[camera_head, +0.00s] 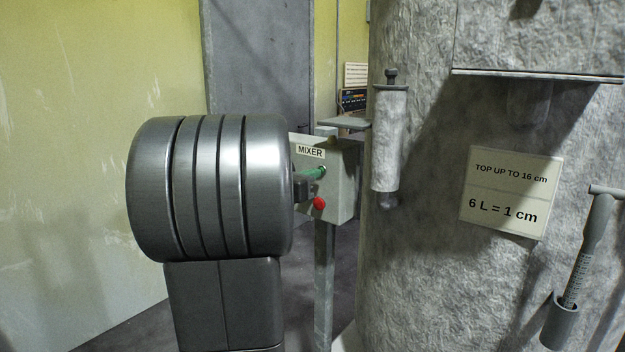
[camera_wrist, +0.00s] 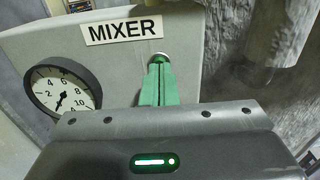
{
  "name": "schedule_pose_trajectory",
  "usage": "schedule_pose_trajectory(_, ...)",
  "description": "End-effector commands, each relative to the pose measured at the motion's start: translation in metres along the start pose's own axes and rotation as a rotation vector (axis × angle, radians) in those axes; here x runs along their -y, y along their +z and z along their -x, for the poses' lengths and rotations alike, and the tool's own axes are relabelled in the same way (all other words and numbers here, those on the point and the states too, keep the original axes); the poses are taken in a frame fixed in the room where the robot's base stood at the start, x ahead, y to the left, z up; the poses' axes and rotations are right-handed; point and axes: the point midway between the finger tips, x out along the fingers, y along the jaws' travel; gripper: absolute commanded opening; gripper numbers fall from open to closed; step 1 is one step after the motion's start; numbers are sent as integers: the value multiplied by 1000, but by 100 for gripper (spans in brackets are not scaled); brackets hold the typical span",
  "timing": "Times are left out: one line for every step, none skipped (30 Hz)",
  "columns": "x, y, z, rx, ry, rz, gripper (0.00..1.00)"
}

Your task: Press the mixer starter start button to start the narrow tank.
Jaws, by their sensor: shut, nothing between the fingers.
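The mixer starter is a pale grey box (camera_head: 340,182) on a post, with a label reading MIXER (camera_head: 310,152). It fills much of the wrist view (camera_wrist: 115,60). A round green button with a bright rim (camera_wrist: 159,57) sits below the label in the wrist view. My gripper (camera_wrist: 157,68) is shut, with its green fingers together and their tips at the lower edge of that button. In the head view my gripper (camera_head: 319,173) is at the box front; whether the tips touch the button I cannot tell. A red button (camera_head: 319,203) sits lower on the box.
A large rough grey tank (camera_head: 420,260) stands close on the right, with a cylindrical fitting (camera_head: 390,140) and a sign (camera_head: 510,190). A round gauge (camera_wrist: 65,90) is left of my fingers. A yellow-green wall (camera_head: 80,130) is at the left.

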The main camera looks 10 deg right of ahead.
Motion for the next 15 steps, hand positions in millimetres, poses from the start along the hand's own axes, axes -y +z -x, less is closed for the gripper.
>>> schedule_pose_trajectory(0, 0, 0, 0, 0, 0, 0)
schedule_pose_trajectory(0, 0, 0, 0, 0, 0, 0)
schedule_pose_trajectory(0, 0, 0, 0, 0, 0, 0)
schedule_pose_trajectory(0, 0, 0, 0, 0, 0, 0)
schedule_pose_trajectory(0, 0, 0, 0, 0, 0, 0)
schedule_pose_trajectory(0, 0, -1, 0, 0, 0, 0)
schedule_pose_trajectory(0, 0, -1, 0, 0, 0, 0)
schedule_pose_trajectory(0, 0, -2, 0, -1, 0, 0)
schedule_pose_trajectory(0, -1, -3, 0, -1, 0, 0)
schedule_pose_trajectory(0, -1, -4, 0, -1, 0, 0)
schedule_pose_trajectory(0, -1, -6, 0, -1, 0, 0)
schedule_pose_trajectory(0, -1, -8, 0, -2, 0, 0)
schedule_pose_trajectory(0, -1, -9, 0, -2, 0, 0)
schedule_pose_trajectory(0, -1, -11, 0, -2, -1, 0)
schedule_pose_trajectory(0, -1, -13, 0, -1, -1, 0)
